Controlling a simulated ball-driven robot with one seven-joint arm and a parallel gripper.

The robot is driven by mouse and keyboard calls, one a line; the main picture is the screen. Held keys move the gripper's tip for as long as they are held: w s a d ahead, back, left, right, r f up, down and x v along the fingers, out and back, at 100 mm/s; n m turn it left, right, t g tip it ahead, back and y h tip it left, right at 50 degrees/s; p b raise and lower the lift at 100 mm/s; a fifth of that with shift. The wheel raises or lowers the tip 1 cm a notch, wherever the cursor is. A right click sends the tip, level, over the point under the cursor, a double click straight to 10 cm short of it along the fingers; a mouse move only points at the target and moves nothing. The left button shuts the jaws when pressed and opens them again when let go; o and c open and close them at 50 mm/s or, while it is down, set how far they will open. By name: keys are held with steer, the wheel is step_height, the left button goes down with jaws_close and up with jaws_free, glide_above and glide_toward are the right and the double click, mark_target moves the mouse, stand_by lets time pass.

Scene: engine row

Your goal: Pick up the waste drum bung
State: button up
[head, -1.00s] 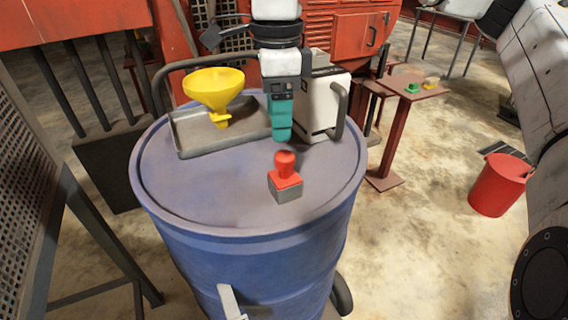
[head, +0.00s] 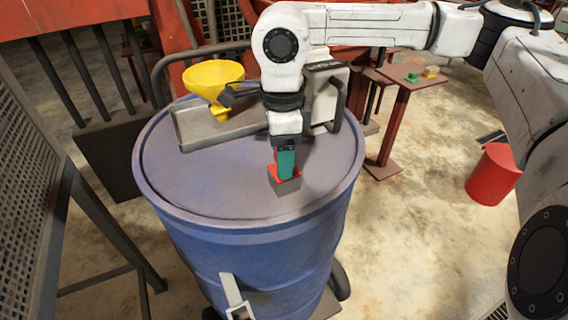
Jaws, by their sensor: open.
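The waste drum bung (head: 270,172) is red and sits on a small grey block (head: 286,187) on top of the blue drum (head: 215,200). Its upper knob is hidden behind my gripper. My gripper (head: 285,175) has teal fingers and points down at the bung, overlapping it in the head view. The jaws are open. I cannot tell from this view whether the fingers touch the bung or are around its knob.
A yellow funnel (head: 212,83) stands in a grey tray (head: 190,145) at the drum's back left. A white canister (head: 325,95) with a dark handle stands behind my gripper. A red bucket (head: 494,175) is on the floor to the right. The drum's front top is clear.

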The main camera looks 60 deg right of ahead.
steer(key=shift+c, duration=0.2)
steer(key=c, duration=1.1)
steer(key=shift+r, duration=0.1)
